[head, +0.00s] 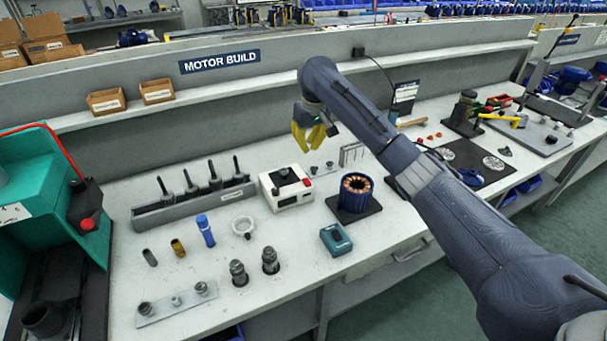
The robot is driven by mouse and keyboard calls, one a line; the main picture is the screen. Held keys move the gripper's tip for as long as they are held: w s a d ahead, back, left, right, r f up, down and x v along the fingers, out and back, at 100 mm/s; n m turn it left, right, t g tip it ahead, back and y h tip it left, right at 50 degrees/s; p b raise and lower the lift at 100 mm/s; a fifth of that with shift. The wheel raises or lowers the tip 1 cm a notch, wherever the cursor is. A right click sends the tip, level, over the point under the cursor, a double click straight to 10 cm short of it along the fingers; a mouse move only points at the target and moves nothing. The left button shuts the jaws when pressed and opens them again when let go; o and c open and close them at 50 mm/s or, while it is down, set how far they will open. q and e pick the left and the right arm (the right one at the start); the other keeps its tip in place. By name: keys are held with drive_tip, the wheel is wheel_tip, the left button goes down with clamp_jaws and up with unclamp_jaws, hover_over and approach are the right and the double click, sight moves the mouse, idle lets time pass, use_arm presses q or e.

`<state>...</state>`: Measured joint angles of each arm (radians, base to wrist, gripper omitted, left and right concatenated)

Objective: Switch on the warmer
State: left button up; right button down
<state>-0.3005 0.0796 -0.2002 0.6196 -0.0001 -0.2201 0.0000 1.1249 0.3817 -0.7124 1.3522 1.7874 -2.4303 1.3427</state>
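The warmer looks to be the small white box (288,190) with a dark top, standing mid-bench. A small red switch (307,183) shows at its right side; I cannot tell its position. A dark part sits on the box's top. My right gripper (308,149), with yellow fingers, hangs in the air behind and above the box, apart from it. Its fingers point down; I cannot tell how far apart they are, and I see nothing held. My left gripper is not in view.
A blue motor stator (355,192) stands on a dark plate right of the box. A grey rack (194,202) with upright tools is to the left. A teal box (336,239) and two dark fittings (270,260) are in front. A green machine (52,195) fills the left edge.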

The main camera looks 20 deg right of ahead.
sight(304, 179)
drive_tip(key=w+f, duration=0.1)
drive_tip(key=f, duration=0.8)
drive_tip(key=w+f, duration=0.1)
drive_tip(key=f, duration=0.3)
drive_tip(key=shift+w+a+f, duration=0.2)
drive_tip(key=shift+w+f, duration=0.1)
drive_tip(key=shift+f, duration=0.1)
drive_tip(key=shift+w+f, duration=0.2)
drive_tip(key=shift+f, duration=0.3)
drive_tip(key=shift+r, duration=0.85)
wheel_tip(304, 179, up, 14)
drive_tip(key=w, duration=0.2)
drive_tip(key=shift+w+a, duration=0.25)
drive_tip(key=shift+w, duration=0.05)
